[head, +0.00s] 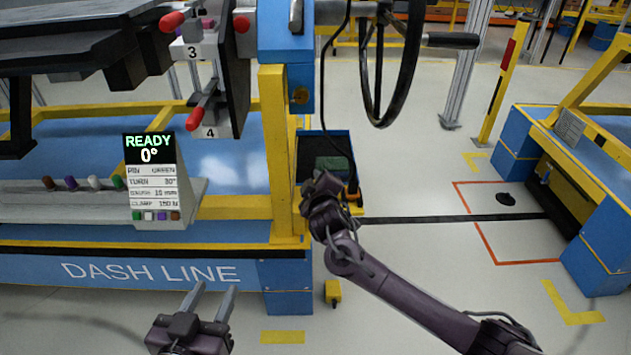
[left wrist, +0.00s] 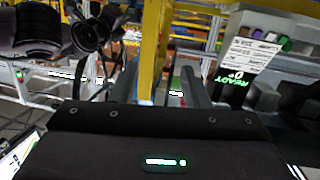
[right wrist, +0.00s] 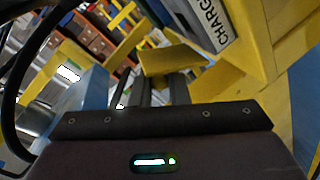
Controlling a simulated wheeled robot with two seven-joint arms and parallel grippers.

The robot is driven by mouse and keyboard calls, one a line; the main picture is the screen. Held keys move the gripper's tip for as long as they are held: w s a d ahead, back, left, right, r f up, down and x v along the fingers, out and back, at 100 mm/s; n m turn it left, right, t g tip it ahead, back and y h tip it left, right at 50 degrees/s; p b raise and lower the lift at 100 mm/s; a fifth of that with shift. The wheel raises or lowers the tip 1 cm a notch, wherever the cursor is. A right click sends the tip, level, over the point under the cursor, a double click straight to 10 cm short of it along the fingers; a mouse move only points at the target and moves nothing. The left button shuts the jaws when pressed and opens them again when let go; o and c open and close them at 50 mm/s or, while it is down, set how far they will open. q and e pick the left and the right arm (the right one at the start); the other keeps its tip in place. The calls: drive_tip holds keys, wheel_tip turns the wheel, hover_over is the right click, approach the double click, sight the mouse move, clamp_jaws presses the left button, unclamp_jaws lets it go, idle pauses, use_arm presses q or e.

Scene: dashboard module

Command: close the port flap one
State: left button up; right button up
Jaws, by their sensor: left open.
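In the right wrist view a small yellow plate (right wrist: 172,60), which looks like a port flap, stands out beside a white label reading "CHARG". I cannot tell a number on it. My right gripper (right wrist: 161,82) has its fingertips right at this plate; its fingers are close together, and I cannot tell whether they touch it or have closed. In the head view my right gripper (head: 322,188) is beside the yellow post, and the plate is not clearly visible. My left gripper (head: 212,287) is open and empty, low in front of the dash line bench; its fingers also show in the left wrist view (left wrist: 160,88).
A yellow post (head: 285,160) stands close to my right gripper. A display (head: 152,178) reads READY 0° on the bench. A steering wheel (head: 390,65) and a hanging black cable (head: 325,95) are above. Open floor (head: 420,250) lies to the right.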

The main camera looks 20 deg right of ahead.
clamp_jaws()
